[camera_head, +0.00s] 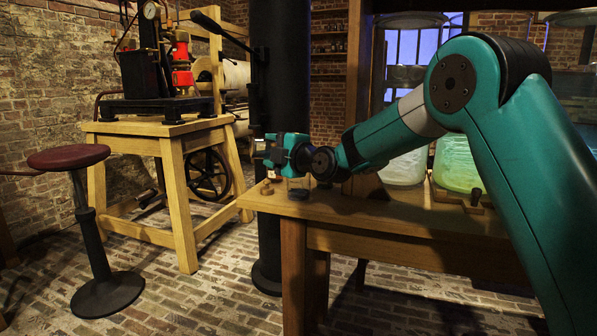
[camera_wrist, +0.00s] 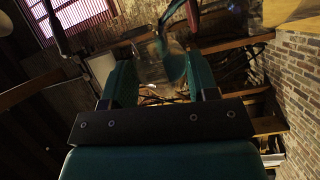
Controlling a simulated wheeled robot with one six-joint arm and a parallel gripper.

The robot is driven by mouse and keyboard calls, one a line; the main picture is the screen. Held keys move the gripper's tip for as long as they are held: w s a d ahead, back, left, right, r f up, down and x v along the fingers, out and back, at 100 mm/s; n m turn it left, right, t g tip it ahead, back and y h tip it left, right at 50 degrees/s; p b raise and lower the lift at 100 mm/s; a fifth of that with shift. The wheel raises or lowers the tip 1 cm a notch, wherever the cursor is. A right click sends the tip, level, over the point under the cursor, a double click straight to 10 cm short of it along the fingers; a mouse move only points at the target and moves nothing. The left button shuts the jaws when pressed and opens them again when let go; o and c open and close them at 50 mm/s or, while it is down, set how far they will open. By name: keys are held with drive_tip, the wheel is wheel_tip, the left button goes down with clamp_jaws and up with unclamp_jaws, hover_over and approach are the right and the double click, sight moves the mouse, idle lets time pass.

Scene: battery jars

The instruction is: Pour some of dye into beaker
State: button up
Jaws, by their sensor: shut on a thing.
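My gripper (camera_head: 268,150) is at the left end of the wooden table, raised above its top and pointing left. In the wrist view my gripper (camera_wrist: 161,78) has its two teal fingers on either side of a clear glass vessel (camera_wrist: 158,64) and is shut on it. The vessel is dim and see-through; I cannot tell whether it holds dye or how far it tilts. In the head view it is too small and hidden by the gripper to make out. I cannot pick out a separate beaker for certain.
On the table (camera_head: 400,212) below my gripper are a small brown stopper-like piece (camera_head: 267,187) and a dark round piece (camera_head: 298,193). Large glass jars with pale (camera_head: 404,168) and green (camera_head: 457,164) contents stand farther right. A black column (camera_head: 281,70) stands close behind the gripper.

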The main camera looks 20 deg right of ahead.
drive_tip(key=shift+d+r+m+t+b, duration=0.15)
drive_tip(key=shift+r+m+t+b, duration=0.2)
drive_tip(key=shift+m+b, duration=0.45)
idle(0.4)
